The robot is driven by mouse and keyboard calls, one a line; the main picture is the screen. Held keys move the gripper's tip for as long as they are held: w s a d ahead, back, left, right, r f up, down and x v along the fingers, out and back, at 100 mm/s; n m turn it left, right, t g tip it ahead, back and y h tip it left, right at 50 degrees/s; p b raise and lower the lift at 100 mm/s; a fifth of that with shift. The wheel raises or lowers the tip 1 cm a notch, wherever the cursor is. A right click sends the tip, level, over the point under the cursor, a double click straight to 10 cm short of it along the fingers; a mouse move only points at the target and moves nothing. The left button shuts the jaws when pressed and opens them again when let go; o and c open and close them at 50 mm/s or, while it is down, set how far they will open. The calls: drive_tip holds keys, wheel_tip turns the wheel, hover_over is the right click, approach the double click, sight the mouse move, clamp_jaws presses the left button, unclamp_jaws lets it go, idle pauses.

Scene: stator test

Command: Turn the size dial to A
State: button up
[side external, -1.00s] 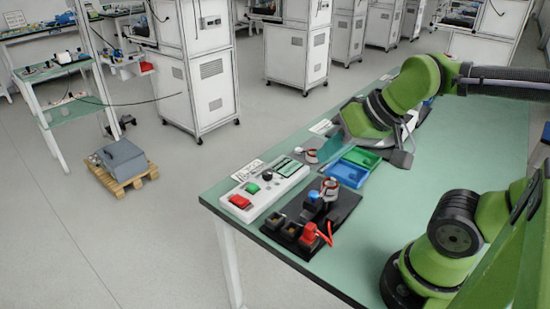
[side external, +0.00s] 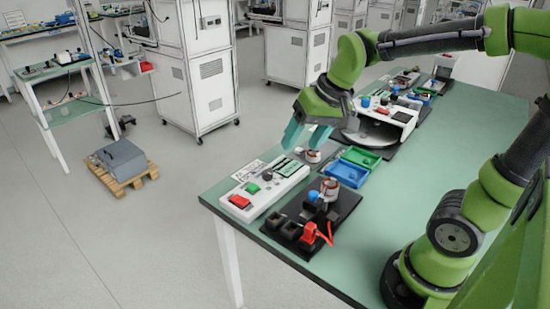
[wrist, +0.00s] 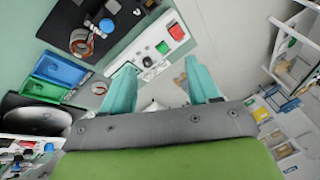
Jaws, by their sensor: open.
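The white control box (side external: 263,190) lies at the table's left edge in the side view. It has a red button, a green button, a small black dial (side external: 266,174) and a dark display (side external: 287,168). The dial also shows in the wrist view (wrist: 147,62); its letters are too small to read. My gripper (side external: 304,138) is open and empty, above and beyond the display end of the box, apart from the dial. In the wrist view the teal fingers (wrist: 160,75) are spread wide, with the dial ahead, nearer the left finger.
A black fixture (side external: 320,215) with a red plug and a copper-wound part stands beside the box. Blue and green bins (side external: 348,171) and a white machine (side external: 388,118) lie farther along. A copper-wound part (side external: 313,156) sits below my gripper. The table's right side is clear.

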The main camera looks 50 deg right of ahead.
sight(268, 172)
drive_tip(key=shift+w+d+f+m+g+h, duration=0.3)
drive_tip(key=shift+w+d+f+m+g, duration=1.05)
drive_tip(key=shift+w, duration=2.55)
drive_tip(key=shift+w+d+f+m+g+h, duration=0.3)
drive_tip(key=shift+w+d+m+g, duration=0.45)
drive_tip(key=shift+w+d+m, duration=2.2)
drive_tip(key=f+n, duration=0.1)
drive_tip(key=f, duration=0.4)
drive_tip(key=w+a+f+n, duration=0.1)
drive_tip(key=f, duration=0.4)
drive_tip(key=w+f, duration=0.1)
drive_tip(key=f, duration=0.5)
drive_tip(key=shift+w+a+f+n, duration=0.1)
drive_tip(key=shift+w+a+n, duration=0.1)
drive_tip(key=shift+a+n, duration=0.15)
drive_tip(key=c, duration=1)
drive_tip(key=shift+c, duration=0.2)
